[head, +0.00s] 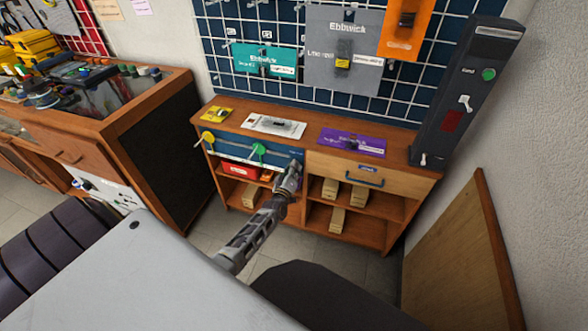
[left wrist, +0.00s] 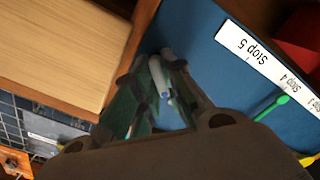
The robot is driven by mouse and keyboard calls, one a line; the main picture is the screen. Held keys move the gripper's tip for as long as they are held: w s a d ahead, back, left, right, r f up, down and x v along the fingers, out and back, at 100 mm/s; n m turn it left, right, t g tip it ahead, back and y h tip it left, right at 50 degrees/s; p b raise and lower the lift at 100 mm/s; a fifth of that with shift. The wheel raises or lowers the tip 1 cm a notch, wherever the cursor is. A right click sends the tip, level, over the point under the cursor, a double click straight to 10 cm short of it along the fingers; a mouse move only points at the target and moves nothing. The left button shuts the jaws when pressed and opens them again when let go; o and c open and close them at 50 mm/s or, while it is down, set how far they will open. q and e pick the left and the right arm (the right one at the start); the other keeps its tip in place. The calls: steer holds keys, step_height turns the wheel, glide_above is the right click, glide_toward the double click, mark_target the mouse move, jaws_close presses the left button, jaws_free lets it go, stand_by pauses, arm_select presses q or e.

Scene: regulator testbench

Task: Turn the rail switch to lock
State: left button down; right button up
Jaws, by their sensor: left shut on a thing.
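The blue panel (head: 231,145) is set in the front of the wooden workbench, with a yellow lever (head: 207,137) and a green lever (head: 258,149) on it. My left gripper (head: 292,173) is at the panel's right end. In the left wrist view, its fingers (left wrist: 158,88) are shut on a pale grey, rod-like handle (left wrist: 160,76) in front of the blue panel (left wrist: 195,35). A white label reading "Stop 5" (left wrist: 245,50) is beside it. The fingers hide part of the handle. I cannot tell which part is the rail switch. My right gripper is not in view.
A wooden drawer (head: 330,169) with a blue handle is right of the panel. Shelves below hold a red box (head: 240,170) and wooden blocks (head: 337,219). A tall dark control post (head: 465,95) stands at the bench's right end. A wooden board (head: 465,260) leans at the right wall.

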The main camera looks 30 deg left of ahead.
arm_select(q)
steer(key=shift+f, duration=0.1)
steer(key=c, duration=1.5)
jaws_free()
steer(key=shift+s, duration=0.15)
steer(key=v, duration=1.1)
steer(key=shift+s+d, duration=0.2)
steer(key=shift+s, duration=0.15)
steer(key=shift+s, duration=0.1)
